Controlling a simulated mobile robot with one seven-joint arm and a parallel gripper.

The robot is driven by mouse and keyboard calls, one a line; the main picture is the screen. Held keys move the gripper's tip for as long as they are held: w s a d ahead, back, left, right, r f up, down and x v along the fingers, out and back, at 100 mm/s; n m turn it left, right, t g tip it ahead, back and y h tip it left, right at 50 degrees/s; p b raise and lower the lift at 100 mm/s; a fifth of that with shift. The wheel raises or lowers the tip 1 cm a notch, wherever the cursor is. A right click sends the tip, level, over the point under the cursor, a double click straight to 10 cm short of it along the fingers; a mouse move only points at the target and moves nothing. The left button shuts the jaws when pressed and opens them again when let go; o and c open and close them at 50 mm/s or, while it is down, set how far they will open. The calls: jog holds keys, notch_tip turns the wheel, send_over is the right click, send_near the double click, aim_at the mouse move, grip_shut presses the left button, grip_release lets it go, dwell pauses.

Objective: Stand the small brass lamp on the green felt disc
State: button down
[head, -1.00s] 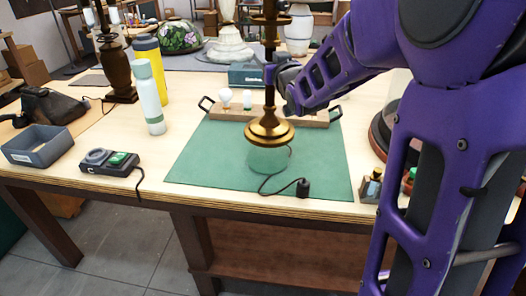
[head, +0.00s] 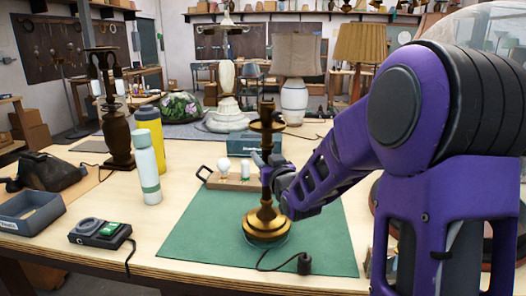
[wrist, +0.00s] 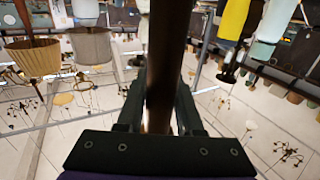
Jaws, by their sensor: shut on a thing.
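The small brass lamp (head: 265,224) stands upright over the green mat in the head view, its round base low at the green felt disc (head: 268,248). Only a thin edge of the disc shows around the base. I cannot tell whether the base touches it. My gripper (head: 270,172) comes from the right and is shut on the lamp's stem. In the wrist view the dark brown stem (wrist: 160,60) runs between my fingers. The lamp's black cord (head: 304,263) trails onto the mat in front.
A green mat (head: 195,235) covers the middle of the table. Behind the lamp is a wooden tray (head: 237,184) with bulbs. To the left are a pale bottle (head: 147,168), a yellow bottle (head: 156,125), a black device (head: 100,233) and a grey bin (head: 30,214).

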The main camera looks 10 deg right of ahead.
jog(key=shift+f, duration=1.1)
jog(key=c, duration=1)
grip_release()
jog(key=shift+f+b, duration=0.25)
jog(key=shift+b, duration=0.05)
jog(key=o, duration=0.4)
jog(key=shift+o, duration=0.2)
jog(key=s+d, duration=0.2)
jog(key=s, duration=1)
jog(key=shift+r, duration=0.15)
jog(key=shift+w, duration=0.1)
